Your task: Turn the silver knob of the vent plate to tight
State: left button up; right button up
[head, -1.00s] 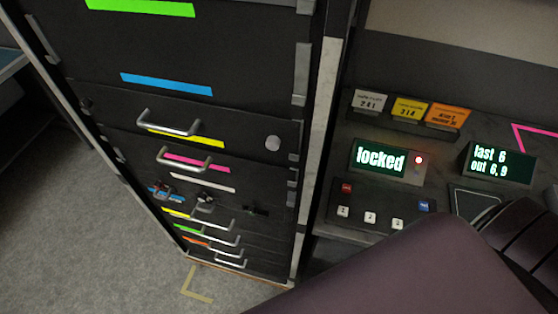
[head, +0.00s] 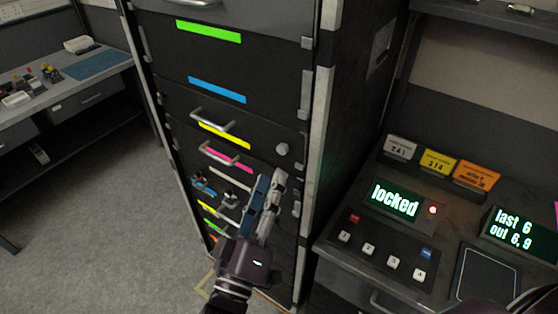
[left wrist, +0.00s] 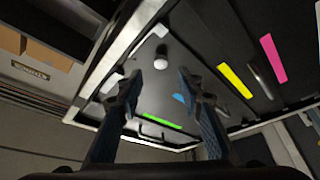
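A round silver knob (head: 282,149) sticks out at the right end of the dark rack panel with the yellow strip. No lettering shows which panel is the vent plate. A knob with a pale, shiny face (left wrist: 160,55) also shows in the left wrist view, beyond the fingertips. My left gripper (head: 272,182) is in front of the rack, below the knob in the head view. In the left wrist view its two fingers (left wrist: 158,80) are spread apart with nothing between them. The knob's pointer or setting is too small to read. My right gripper is out of view.
Drawer handles (head: 212,119) stick out of the rack. A small silver fitting (head: 231,200) sits lower, partly near my left gripper. At right, a console has a screen reading "locked" (head: 395,199) and a keypad (head: 383,250). A workbench (head: 60,90) stands at left over open floor.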

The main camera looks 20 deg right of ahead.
aim_at(281, 151)
pick_arm(q)
jog(key=p+x, duration=0.1)
jog(key=x, duration=0.4)
jog(key=shift+w+d+r+p, duration=0.1)
jog(key=shift+w+d+p, duration=0.1)
jog(key=shift+w+p, duration=0.1)
jog(key=shift+w+d, duration=0.2)
jog(key=shift+w, duration=0.2)
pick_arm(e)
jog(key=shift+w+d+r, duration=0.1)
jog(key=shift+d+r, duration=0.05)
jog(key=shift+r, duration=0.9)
pick_arm(q)
grip_shut()
